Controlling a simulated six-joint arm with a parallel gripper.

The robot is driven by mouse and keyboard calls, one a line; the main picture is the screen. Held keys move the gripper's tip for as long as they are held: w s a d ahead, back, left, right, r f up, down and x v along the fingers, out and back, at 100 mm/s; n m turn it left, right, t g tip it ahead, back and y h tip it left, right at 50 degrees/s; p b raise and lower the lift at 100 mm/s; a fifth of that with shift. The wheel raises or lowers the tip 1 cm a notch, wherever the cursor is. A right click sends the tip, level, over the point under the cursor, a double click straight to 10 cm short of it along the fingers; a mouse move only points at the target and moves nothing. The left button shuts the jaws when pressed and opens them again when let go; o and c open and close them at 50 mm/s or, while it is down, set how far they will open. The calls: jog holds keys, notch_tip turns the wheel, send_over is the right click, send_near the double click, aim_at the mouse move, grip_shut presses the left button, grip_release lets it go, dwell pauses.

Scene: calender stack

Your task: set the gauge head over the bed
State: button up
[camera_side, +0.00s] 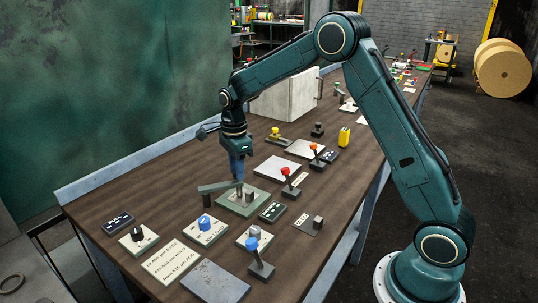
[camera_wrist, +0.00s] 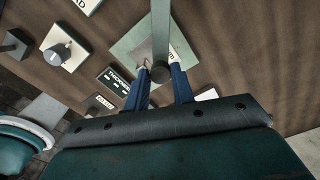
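The gauge stand has a pale green base plate (camera_side: 236,207) on the table, with small posts on it. A flat grey-green arm (camera_side: 216,187) lies level above the plate and reaches out past its left side. I take this arm to be the gauge head. My gripper (camera_side: 238,178) points down at the right end of the arm. In the wrist view its two blue fingers (camera_wrist: 159,68) stand on either side of the arm (camera_wrist: 160,30) and a dark round knob (camera_wrist: 160,73). Whether the fingers press on it cannot be told. The bed is not clearly made out.
A grey box (camera_side: 285,98) stands behind.

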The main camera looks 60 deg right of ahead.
jog(key=o, duration=0.4)
jog(key=shift+r, duration=0.15)
notch_tip(320, 180, up, 14)
jog(key=shift+f, duration=0.2)
dwell(0.4)
jog(key=shift+s, duration=0.1)
